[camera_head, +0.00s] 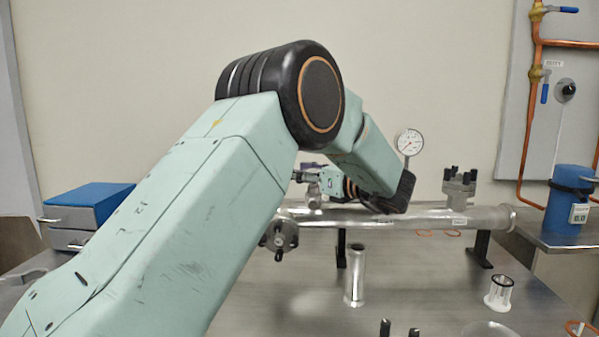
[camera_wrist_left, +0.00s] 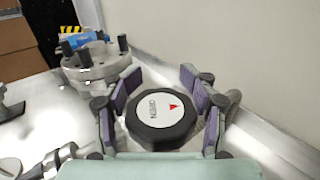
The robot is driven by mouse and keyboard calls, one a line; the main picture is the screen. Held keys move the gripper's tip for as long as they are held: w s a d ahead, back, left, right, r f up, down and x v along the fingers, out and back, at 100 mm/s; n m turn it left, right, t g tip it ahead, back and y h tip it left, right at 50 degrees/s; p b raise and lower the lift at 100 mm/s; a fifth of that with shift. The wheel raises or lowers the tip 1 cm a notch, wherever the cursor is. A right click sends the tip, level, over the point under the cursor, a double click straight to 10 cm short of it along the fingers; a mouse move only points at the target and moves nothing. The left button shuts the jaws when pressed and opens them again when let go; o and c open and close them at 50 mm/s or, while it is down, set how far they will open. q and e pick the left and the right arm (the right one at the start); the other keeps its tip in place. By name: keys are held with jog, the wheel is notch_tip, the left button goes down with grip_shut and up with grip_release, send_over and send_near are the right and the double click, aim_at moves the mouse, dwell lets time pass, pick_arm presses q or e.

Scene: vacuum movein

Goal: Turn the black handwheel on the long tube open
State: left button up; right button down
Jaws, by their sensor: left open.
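In the left wrist view, the black handwheel (camera_wrist_left: 152,130) has a white disc on its face with lettering and a red arrow. My left gripper (camera_wrist_left: 160,88) is open. Its purple-padded fingers stand on both sides of the handwheel, with narrow gaps seeming to remain. In the head view, my left arm folds over at the elbow and my left gripper (camera_head: 312,174) points left, above the left part of the long metal tube (camera_head: 350,216). The handwheel is not clearly visible there, largely hidden by my arm and gripper.
A round gauge (camera_head: 409,142) stands above the tube. A studded flange (camera_head: 459,188) is at its right.

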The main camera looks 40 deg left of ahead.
pick_arm(q)
jog(key=d, duration=0.7)
jog(key=shift+w+d, duration=0.15)
jog(key=shift+d, duration=0.05)
